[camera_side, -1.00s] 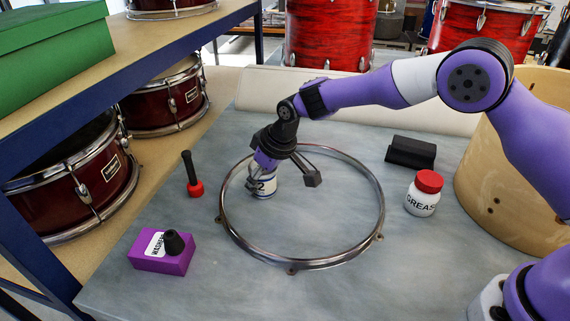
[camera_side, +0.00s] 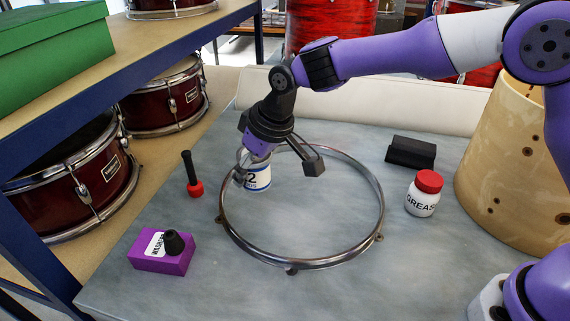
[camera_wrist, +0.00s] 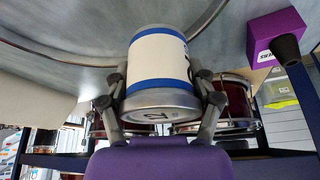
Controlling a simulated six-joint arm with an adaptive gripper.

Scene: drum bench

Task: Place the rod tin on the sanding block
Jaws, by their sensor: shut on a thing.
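The rod tin (camera_side: 259,178) is white with blue bands and a "2" on its label. It is inside the outline of the metal hoop, toward the hoop's back left. My gripper (camera_wrist: 162,104) is shut on the tin, a finger on either side of it in the wrist view. The tin's upper part is partly hidden by my gripper in the side view. I cannot tell its exact height above the bench. The black block (camera_side: 411,152), which looks like the sanding block, lies at the back right, outside the hoop and apart from my gripper.
The metal hoop (camera_side: 293,264) lies on the grey bench. A grease jar (camera_side: 421,197) with a red lid stands between hoop and wooden drum shell (camera_side: 520,165). A purple washers box (camera_side: 160,262) with a black cone and a red-and-black tool (camera_side: 194,184) are left.

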